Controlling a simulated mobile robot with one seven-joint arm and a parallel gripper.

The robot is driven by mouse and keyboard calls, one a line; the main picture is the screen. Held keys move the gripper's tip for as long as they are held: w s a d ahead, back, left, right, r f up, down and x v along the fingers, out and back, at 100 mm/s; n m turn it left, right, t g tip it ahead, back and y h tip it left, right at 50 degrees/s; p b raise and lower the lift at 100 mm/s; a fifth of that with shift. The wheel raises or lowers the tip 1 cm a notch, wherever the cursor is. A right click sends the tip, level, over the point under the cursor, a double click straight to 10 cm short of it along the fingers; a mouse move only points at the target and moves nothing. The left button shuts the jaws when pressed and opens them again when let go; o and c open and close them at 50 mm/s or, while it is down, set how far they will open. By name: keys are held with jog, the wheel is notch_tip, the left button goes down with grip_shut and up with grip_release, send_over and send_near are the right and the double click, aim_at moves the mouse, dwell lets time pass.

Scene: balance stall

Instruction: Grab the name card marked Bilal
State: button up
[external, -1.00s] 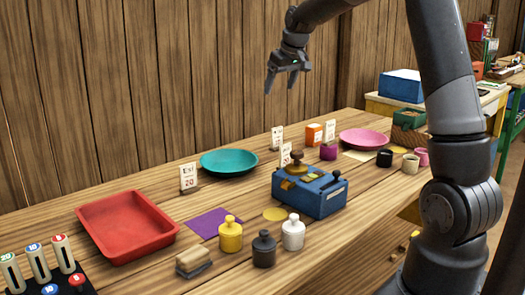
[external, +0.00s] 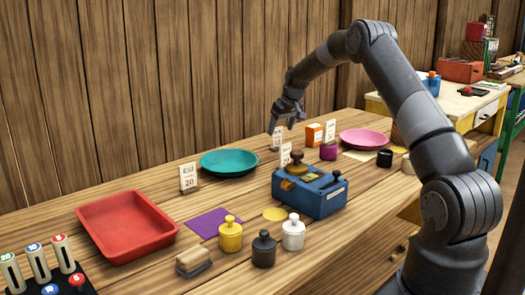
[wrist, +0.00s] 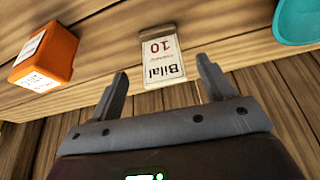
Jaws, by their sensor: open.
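The name card marked Bilal (wrist: 160,68) is white with "10" on it and appears upside down in the wrist view, in a small holder on the wooden table. It lies in the gap between the two fingers of my gripper (wrist: 163,67), which is open and empty. In the external view, my gripper (external: 286,124) hangs just above and around the top of a small white card (external: 277,139) near the wall. That card's writing is too small to read there. I cannot tell whether the fingers touch it.
A teal plate (external: 228,163) is left of the card and an orange box (external: 314,133) right of it. Other cards (external: 330,131) (external: 286,155) (external: 188,177) stand nearby. A blue scale-like device (external: 309,196) is in front. The plank wall is close behind.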

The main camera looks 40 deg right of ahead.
aim_at(278, 137)
jog(key=shift+x, duration=3.3)
jog(key=shift+s+a, duration=0.1)
jog(key=shift+c, duration=0.5)
jog(key=c, duration=1)
jog(key=shift+o, duration=0.2)
jog(key=shift+r, duration=0.15)
